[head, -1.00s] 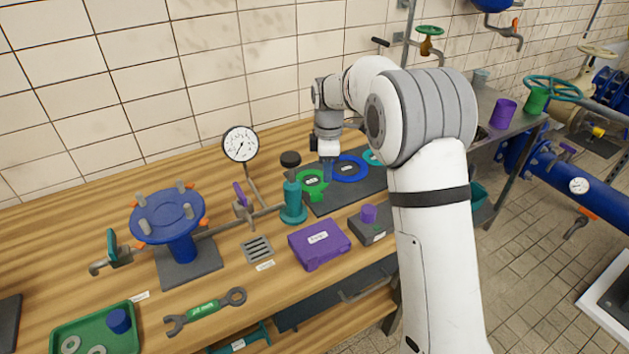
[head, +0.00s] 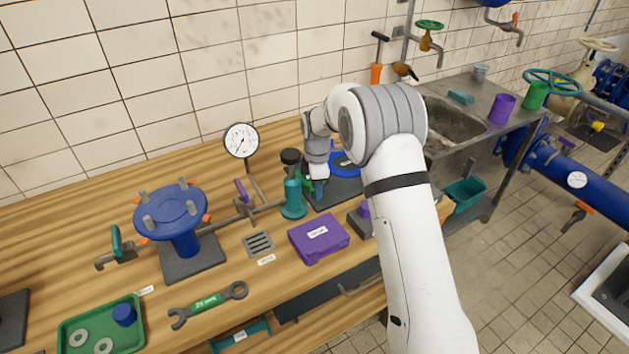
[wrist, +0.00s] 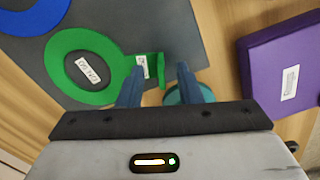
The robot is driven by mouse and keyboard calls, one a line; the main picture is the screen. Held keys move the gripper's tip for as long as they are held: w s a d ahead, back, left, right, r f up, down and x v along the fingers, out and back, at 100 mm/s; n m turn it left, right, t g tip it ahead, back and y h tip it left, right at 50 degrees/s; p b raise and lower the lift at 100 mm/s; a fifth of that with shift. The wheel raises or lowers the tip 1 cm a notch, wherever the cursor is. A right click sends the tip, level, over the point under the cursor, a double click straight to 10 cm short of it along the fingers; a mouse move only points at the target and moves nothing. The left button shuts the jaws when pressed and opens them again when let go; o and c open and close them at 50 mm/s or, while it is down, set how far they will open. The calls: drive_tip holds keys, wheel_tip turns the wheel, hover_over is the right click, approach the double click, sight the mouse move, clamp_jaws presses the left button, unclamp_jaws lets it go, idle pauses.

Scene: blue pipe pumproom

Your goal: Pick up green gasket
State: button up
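The green gasket (wrist: 62,68) is a flat ring lying on the dark mat, with a labelled tab and an upright green handle (wrist: 161,70) on its right in the wrist view. In the head view the green gasket (head: 305,183) is mostly hidden by my arm and the teal bottle. My gripper (wrist: 160,70) is open, with its two blue fingers apart on either side of the handle in the wrist picture. Contact and exact height over the handle cannot be told. In the head view my gripper (head: 318,190) points down over the mat.
A blue gasket (head: 345,163) lies beside the green one on the mat (head: 345,190). The teal bottle (head: 293,195) with a black cap stands close left of my gripper. A purple case (head: 319,238) and a dark block with a purple knob (head: 362,220) are nearer the bench edge.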

drive_tip(key=shift+c, duration=0.4)
clamp_jaws()
drive_tip(key=shift+r, duration=0.15)
